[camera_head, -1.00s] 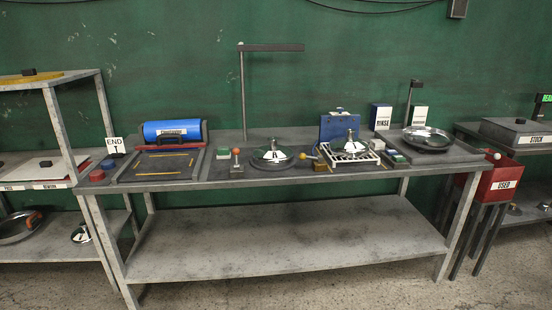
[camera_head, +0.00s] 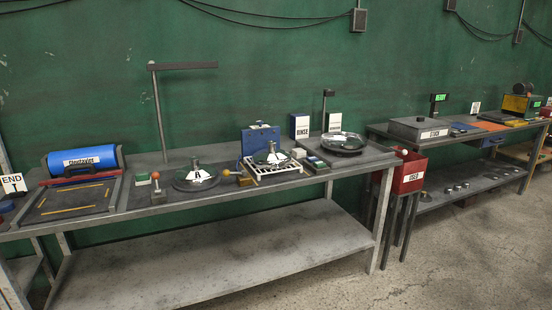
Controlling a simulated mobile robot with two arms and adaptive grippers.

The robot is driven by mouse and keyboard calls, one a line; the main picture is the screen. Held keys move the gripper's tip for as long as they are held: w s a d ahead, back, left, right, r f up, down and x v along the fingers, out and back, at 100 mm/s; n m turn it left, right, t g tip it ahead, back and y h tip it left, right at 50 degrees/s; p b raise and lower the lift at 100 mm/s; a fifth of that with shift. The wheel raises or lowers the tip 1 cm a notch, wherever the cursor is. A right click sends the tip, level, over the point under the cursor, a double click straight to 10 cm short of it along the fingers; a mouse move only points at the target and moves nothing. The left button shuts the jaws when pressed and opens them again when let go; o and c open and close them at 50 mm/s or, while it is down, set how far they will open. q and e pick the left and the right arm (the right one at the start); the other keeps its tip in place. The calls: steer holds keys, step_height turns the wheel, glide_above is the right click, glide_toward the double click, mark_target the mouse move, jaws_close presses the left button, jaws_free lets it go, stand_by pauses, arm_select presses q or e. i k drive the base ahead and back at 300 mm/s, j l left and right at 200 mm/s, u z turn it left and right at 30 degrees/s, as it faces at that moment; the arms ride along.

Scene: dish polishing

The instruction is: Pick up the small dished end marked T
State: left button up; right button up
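No mark T can be read on any part in view. A shiny dished part (camera_head: 196,177) with a dark letter that looks like A sits on the bench in a dark round holder. Another shiny dished part (camera_head: 272,158) sits on a white rack (camera_head: 274,169) to its right; I cannot read a mark on it. A larger shiny dish (camera_head: 343,141) lies on a dark plate at the bench's right end. Several small round metal parts (camera_head: 459,188) lie on the right table's lower shelf, too small to read. Neither of my grippers is in view.
The long grey bench (camera_head: 120,213) has a blue roll (camera_head: 85,161) at left, a lamp post (camera_head: 158,110) and a RINSE box (camera_head: 300,126). A red USED bin (camera_head: 409,174) stands between it and the right table (camera_head: 385,130). The floor (camera_head: 460,255) at front right is clear.

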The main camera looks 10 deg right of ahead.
mark_target(271, 158)
steer(key=i+j, duration=0.95)
